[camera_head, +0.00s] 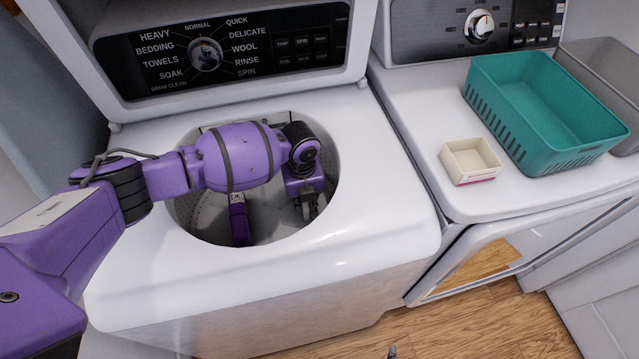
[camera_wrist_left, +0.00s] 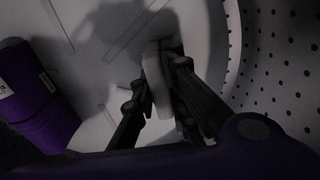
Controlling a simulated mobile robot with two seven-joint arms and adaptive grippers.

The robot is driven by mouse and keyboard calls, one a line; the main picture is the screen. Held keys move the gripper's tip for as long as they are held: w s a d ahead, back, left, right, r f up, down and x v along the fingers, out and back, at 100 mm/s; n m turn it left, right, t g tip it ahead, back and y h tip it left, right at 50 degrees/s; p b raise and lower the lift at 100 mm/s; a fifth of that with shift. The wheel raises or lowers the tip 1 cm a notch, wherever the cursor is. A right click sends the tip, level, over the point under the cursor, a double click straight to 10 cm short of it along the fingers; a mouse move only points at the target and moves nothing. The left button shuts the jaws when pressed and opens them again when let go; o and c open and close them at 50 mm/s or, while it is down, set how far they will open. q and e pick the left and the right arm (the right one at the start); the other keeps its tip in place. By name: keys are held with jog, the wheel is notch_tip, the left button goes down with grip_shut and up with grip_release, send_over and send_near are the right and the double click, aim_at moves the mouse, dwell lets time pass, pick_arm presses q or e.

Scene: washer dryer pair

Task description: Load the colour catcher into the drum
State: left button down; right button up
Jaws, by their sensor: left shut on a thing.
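My left gripper (camera_head: 307,208) reaches down through the round opening into the washer drum (camera_head: 192,215), at its right side. In the left wrist view the fingers (camera_wrist_left: 160,105) are shut on a pale, flat piece, which looks like the colour catcher (camera_wrist_left: 156,78). It stands roughly on edge between the fingers, close above the drum floor (camera_wrist_left: 95,125); I cannot tell whether it touches. In the head view the piece is hidden by the gripper.
A purple object (camera_head: 239,222) is inside the drum; in the left wrist view it is a ribbed purple shape (camera_wrist_left: 30,95) at left. The raised lid stands behind the opening. On the right machine are a small cream open box (camera_head: 470,160) and a teal basket (camera_head: 520,130).

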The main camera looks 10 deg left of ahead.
pick_arm(q)
jog(key=shift+f, duration=0.2)
jog(key=c, duration=1.8)
grip_release()
jog(key=shift+o, duration=0.2)
jog(key=shift+r, duration=0.1)
jog(key=shift+r, duration=0.3)
notch_tip(320, 180, up, 12)
jog(key=shift+f+p, duration=0.15)
jog(key=shift+p, duration=0.3)
